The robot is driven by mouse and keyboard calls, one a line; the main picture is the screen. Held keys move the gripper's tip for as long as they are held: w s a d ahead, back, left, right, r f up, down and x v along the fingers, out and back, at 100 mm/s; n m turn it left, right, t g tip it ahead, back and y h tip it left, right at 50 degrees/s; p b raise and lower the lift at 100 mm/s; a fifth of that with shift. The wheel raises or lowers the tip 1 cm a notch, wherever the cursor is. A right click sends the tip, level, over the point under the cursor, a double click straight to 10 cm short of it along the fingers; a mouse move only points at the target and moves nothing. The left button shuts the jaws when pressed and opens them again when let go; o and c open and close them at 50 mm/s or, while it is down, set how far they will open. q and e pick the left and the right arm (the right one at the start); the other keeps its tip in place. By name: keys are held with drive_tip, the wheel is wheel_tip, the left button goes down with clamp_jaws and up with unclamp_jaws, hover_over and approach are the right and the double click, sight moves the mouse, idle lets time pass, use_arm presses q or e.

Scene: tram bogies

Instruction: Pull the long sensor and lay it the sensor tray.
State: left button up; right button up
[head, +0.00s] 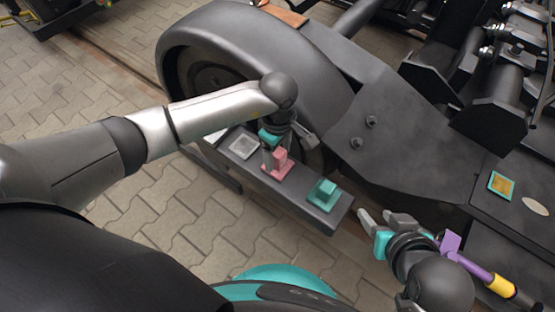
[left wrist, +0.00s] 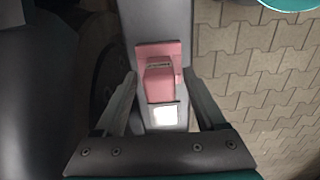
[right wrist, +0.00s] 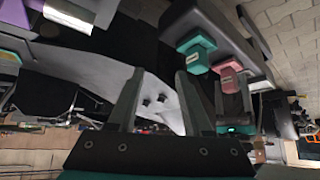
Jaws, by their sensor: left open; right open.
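A pink block with a raised post (head: 281,160) stands on a dark narrow beam (head: 300,203); it also shows in the left wrist view (left wrist: 160,80). A teal block with a raised post (head: 323,192) stands nearer the beam's right end. I cannot tell which of them is the long sensor. My left gripper (head: 275,158) is open over the pink block, whose post lies between the spread fingers, apart from both. My right gripper (head: 380,217) is open and empty, right of the beam's end. No tray is clearly identifiable as the sensor tray.
A pale square plate (head: 243,146) lies on the beam left of the pink block. A large dark wheel (head: 210,78) and bogie frame (head: 400,125) stand behind. A yellow-and-teal square (head: 501,186) lies on a dark surface at right. Paving (head: 150,195) is clear.

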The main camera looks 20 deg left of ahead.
sight(278, 151)
use_arm(q)
drive_tip(key=shift+f+b, duration=0.45)
drive_tip(key=shift+f, duration=0.5)
use_arm(e)
drive_tip(key=shift+w+a+r+t+y, duration=0.1)
drive_tip(key=shift+w+a+t+y, duration=0.4)
drive_tip(key=shift+a+t, duration=0.3)
drive_tip(key=shift+w+a+t+y, duration=0.4)
drive_tip(key=shift+w+a+t, duration=0.2)
drive_tip(key=shift+a, duration=0.3)
use_arm(q)
clamp_jaws()
use_arm(e)
drive_tip(key=shift+s, duration=0.1)
use_arm(q)
drive_tip(key=shift+r, duration=0.1)
drive_tip(key=shift+r+p, duration=2.25)
drive_tip(key=shift+r, duration=0.7)
use_arm(e)
drive_tip(key=shift+r, duration=2.5)
